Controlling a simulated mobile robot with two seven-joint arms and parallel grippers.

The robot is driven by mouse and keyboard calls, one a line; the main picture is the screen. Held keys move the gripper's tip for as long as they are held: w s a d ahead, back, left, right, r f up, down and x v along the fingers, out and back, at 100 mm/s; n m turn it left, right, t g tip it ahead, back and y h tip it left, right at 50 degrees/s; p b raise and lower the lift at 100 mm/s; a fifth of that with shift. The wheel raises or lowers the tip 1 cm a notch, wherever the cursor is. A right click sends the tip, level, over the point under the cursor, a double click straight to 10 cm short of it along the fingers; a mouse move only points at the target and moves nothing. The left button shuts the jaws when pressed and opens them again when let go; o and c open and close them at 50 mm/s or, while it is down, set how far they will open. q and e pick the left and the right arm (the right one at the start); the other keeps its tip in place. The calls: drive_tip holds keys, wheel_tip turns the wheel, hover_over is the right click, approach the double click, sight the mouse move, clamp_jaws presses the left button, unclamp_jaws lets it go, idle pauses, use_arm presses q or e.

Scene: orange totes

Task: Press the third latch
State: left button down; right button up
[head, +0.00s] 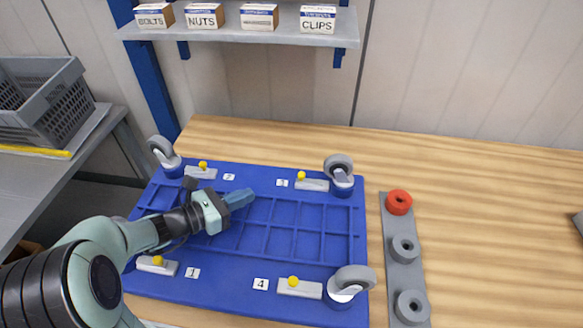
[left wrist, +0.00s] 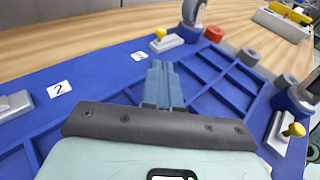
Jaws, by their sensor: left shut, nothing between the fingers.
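A blue plate (head: 300,215) with ribbed pockets lies on the wooden table. The third latch (head: 312,184) is a grey bar with a yellow knob at the plate's far right, beside the label 3 (head: 282,183). In the left wrist view the third latch (left wrist: 167,43) stands beyond the fingertips, near its label (left wrist: 140,55). My left gripper (head: 245,197) is shut and empty, over the plate's middle, left of and nearer than the third latch. Its blue fingers (left wrist: 163,85) point toward that latch and are apart from it. My right gripper is not in view.
Other latches are labelled 2 (head: 201,172), 1 (head: 157,265) and 4 (head: 300,288). Caster wheels stand at the corners, one (head: 340,168) close to the third latch. A grey strip (head: 391,223) with red and grey rings lies right of the plate.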

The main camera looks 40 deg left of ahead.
sight(299, 176)
use_arm(q)
drive_tip(key=shift+s+d, duration=0.15)
drive_tip(key=shift+s, duration=0.1)
drive_tip(key=x, duration=1.4)
drive_tip(key=shift+w, duration=0.1)
drive_tip(key=shift+d, duration=0.1)
drive_tip(key=shift+w+d+b, duration=0.45)
drive_tip(key=shift+d+b, duration=0.4)
drive_tip(key=shift+d, duration=0.05)
drive_tip(key=shift+r, duration=0.1)
